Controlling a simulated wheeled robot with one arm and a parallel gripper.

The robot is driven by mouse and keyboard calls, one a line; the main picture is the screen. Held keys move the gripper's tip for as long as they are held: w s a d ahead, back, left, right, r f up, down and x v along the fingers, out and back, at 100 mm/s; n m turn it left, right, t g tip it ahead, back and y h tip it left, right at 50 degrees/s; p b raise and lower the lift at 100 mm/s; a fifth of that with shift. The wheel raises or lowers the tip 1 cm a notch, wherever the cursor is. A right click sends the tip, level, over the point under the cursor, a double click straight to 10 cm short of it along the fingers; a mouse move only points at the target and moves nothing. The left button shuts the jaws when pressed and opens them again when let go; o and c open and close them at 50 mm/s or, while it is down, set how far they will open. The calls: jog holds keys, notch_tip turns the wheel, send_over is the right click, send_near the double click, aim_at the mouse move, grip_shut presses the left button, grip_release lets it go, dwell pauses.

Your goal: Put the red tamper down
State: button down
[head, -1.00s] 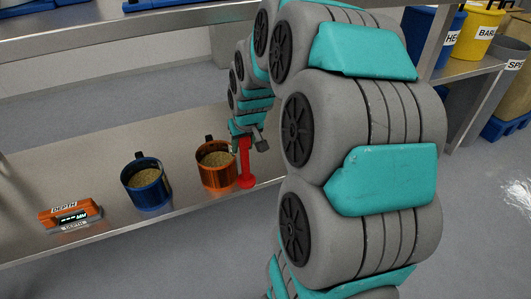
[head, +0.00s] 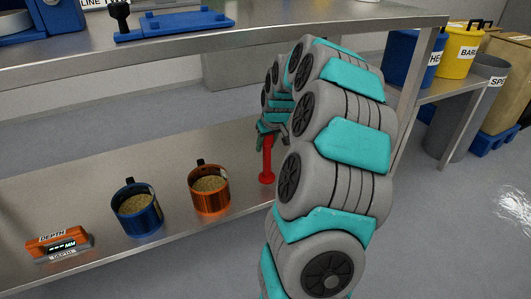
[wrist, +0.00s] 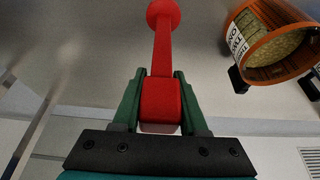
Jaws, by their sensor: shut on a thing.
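The red tamper (head: 267,163) is upright near the front edge of the lower metal shelf, to the right of the copper mug. My gripper (head: 270,132) is shut on its top end, and my arm partly hides the hold in the head view. In the wrist view the tamper (wrist: 166,45) runs away from between the green fingers (wrist: 158,100), with its round foot at the far end. In the head view the foot is at or close to the shelf surface; I cannot tell if it touches.
The copper mug (head: 210,190) and the blue mug (head: 137,210), both filled with grains, stand to the left on the lower shelf (head: 90,195). An orange depth gauge (head: 58,246) lies further left. The upper shelf (head: 210,45) is above. The shelf behind the tamper is clear.

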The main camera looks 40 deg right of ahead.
aim_at(269, 140)
jog(key=shift+f, duration=1.85)
jog(key=shift+c, duration=2.2)
grip_release()
jog(key=v, duration=0.7)
jog(key=shift+s+r, duration=0.1)
jog(key=shift+r, duration=0.25)
jog(key=shift+s, duration=0.2)
